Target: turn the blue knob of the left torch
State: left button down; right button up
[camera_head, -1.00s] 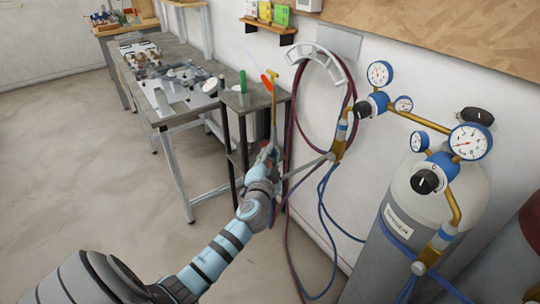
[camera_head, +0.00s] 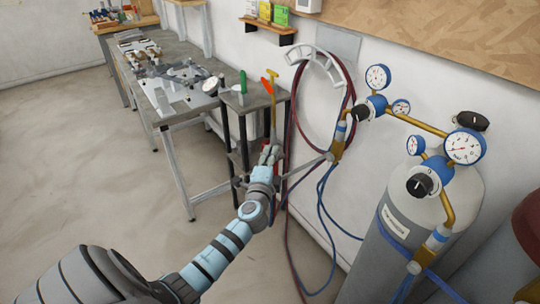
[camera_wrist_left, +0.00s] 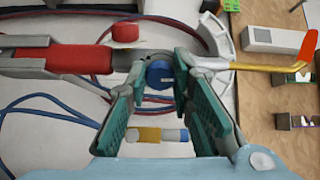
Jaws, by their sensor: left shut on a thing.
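The torch hangs upright beside the wall in the head view, its long gold tube (camera_head: 274,108) rising above my left gripper (camera_head: 267,153). In the left wrist view the torch lies across the picture, with a red handle (camera_wrist_left: 75,60) at left and a gold tip at right. The blue knob (camera_wrist_left: 160,74) sits between the fingertips of my left gripper (camera_wrist_left: 161,82), which is shut on it. A white mark shows on the knob's face. My right gripper is in neither view.
Red and blue hoses hang from a white holder (camera_head: 318,62) on the wall. Gas cylinders with gauges (camera_head: 465,147) stand at right. A workbench (camera_head: 165,65) and a small stand with a green item (camera_head: 243,82) are close behind the gripper. Open floor lies to the left.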

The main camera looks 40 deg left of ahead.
pick_arm(q)
jog(key=shift+m, duration=0.3)
jog(key=c, duration=1.4)
grip_release()
jog(key=v, duration=1.2)
